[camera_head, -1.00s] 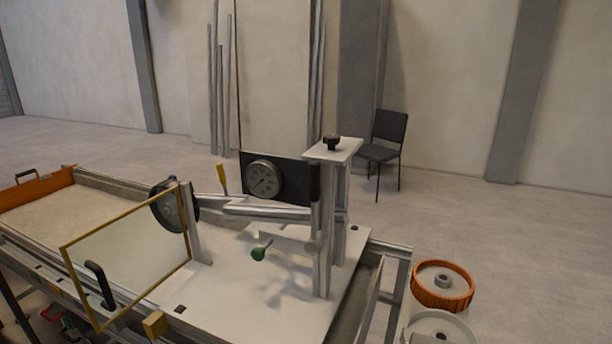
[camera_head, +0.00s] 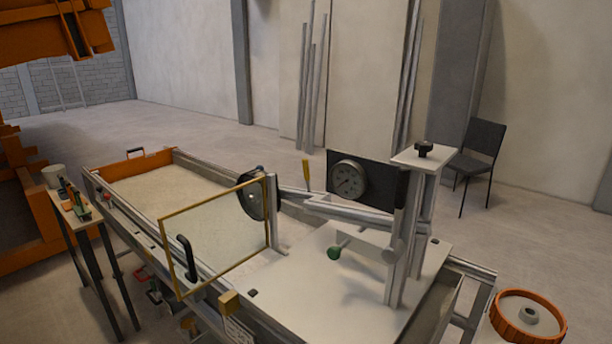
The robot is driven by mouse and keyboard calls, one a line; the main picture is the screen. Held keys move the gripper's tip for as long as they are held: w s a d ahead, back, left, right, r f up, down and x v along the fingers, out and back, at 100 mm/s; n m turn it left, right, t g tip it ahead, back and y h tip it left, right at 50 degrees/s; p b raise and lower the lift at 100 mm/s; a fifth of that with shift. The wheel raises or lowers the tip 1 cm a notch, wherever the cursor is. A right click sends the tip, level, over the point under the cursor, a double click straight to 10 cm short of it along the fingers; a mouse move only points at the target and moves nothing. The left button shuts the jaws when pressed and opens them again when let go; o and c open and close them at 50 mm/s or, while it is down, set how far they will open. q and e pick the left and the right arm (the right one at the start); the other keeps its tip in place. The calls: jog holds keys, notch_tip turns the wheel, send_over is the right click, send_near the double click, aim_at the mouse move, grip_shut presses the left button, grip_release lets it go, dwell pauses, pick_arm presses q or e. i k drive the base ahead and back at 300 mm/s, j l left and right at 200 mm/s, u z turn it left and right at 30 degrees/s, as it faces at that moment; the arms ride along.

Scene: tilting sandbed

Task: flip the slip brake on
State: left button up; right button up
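The tilting sandbed (camera_head: 150,178) runs from the back left to the front right, with pale sand in its trough. On its near end plate (camera_head: 335,300) stand a post with a black knob (camera_head: 424,148) on top, a round dial gauge (camera_head: 349,181) on a black panel, and a lever with a green knob (camera_head: 334,252). A yellow-handled lever (camera_head: 306,174) stands upright behind the sloping metal arm. I cannot tell which part is the slip brake. Neither of my grippers is in view.
A yellow-framed clear panel (camera_head: 218,232) with a black handle stands along the bed's near side. A small tool table (camera_head: 75,215) and orange machinery (camera_head: 45,35) are at left. An orange-rimmed wheel (camera_head: 528,316) lies at front right, and a black chair (camera_head: 478,158) stands behind.

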aim_at(305, 166)
jog(key=j+z, duration=0.1)
jog(key=j, duration=0.75)
jog(key=i+j+z, duration=0.15)
jog(key=j, duration=0.3)
jog(key=i+j+z, duration=0.15)
jog(key=j, duration=0.35)
jog(key=i+j+z, duration=0.2)
jog(key=j, duration=0.3)
jog(key=i+j+z, duration=0.15)
jog(key=j, duration=0.4)
jog(key=i+j+z, duration=0.15)
jog(key=j, duration=0.4)
jog(key=j+z, duration=0.15)
jog(key=j, duration=0.4)
jog(key=i+j+z, duration=0.1)
jog(key=j, duration=0.3)
jog(key=i+j+z, duration=0.1)
jog(key=j, duration=0.35)
jog(key=i+j+z, duration=0.1)
jog(key=j, duration=0.35)
jog(key=i+j+z, duration=0.15)
jog(key=j, duration=0.3)
jog(key=i+j+z, duration=0.1)
jog(key=j, duration=0.35)
